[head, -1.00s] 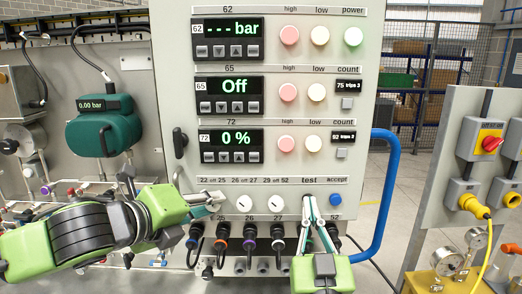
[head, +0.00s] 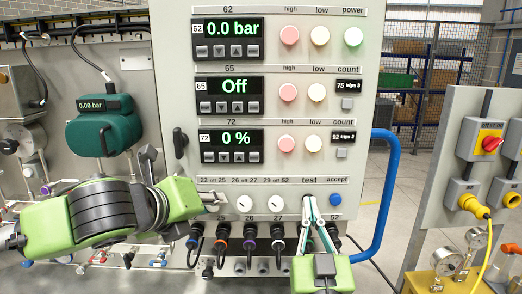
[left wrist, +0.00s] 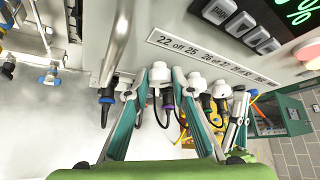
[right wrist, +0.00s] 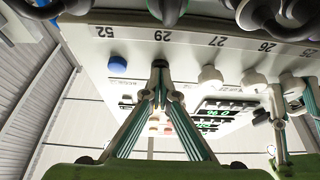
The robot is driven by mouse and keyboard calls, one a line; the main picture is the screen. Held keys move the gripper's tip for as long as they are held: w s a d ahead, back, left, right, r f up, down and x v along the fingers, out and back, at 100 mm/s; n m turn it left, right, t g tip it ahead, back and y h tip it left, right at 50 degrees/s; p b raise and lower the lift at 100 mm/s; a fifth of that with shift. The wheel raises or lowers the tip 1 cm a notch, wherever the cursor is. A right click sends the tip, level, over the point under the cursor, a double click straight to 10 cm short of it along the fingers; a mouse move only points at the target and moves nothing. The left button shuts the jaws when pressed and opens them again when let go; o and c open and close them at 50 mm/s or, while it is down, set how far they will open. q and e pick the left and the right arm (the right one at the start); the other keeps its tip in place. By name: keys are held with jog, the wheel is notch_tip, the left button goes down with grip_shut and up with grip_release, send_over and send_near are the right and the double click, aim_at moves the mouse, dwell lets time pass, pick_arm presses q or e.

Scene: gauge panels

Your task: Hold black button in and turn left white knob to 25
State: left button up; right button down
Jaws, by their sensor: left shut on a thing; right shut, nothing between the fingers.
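My left gripper (head: 218,198) reaches in from the left at the selector row of the grey panel. In the left wrist view its fingers close on the left white knob (left wrist: 160,73), under the "22 off 25" label (left wrist: 178,45). The fingers hide this knob in the head view, and I cannot read its pointer. My right gripper (head: 308,200) is shut, fingertips together and upright against the panel under "test". In the right wrist view its tips (right wrist: 160,68) cover the black button; how far in it sits cannot be told.
Two other white knobs, the middle (head: 244,203) and right (head: 275,203), sit between my grippers. The blue accept button (head: 335,200) is just right of my right gripper. Cable plugs hang below. A blue tube handle (head: 388,190) edges the panel's right side.

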pick_arm(q)
jog(key=o, duration=0.9)
jog(key=shift+d, duration=0.1)
pick_arm(e)
jog(key=shift+d, duration=0.1)
pick_arm(q)
jog(key=shift+o, duration=0.2)
jog(key=v, duration=0.7)
pick_arm(e)
jog(key=shift+s+f, duration=0.1)
jog(key=shift+s, duration=0.5)
pick_arm(q)
jog(key=shift+f+b, duration=0.25)
jog(key=shift+b, duration=0.05)
pick_arm(e)
jog(key=shift+s, duration=2.4)
jog(key=shift+r, duration=0.2)
